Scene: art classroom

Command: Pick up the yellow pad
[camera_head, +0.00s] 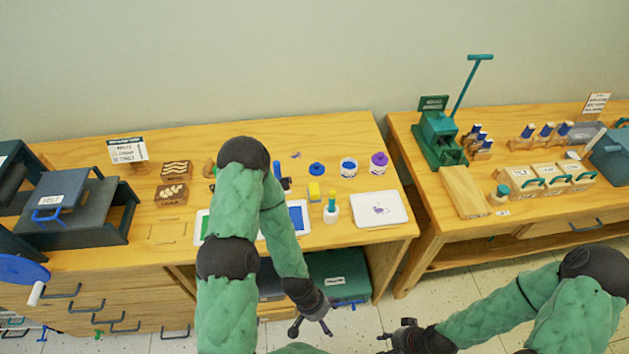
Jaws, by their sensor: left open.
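My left gripper (311,329) is open and empty. It hangs low in front of the table, well below and apart from the pad. My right gripper (386,338) is at the lower right, also in front of the tables and far from the pad. It is small and dark, and its opening is unclear.
A small bottle with a green top (331,210) stands just in front of the pad. My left arm hides part of the colour trays (303,230). A second table (414,255) stands right.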

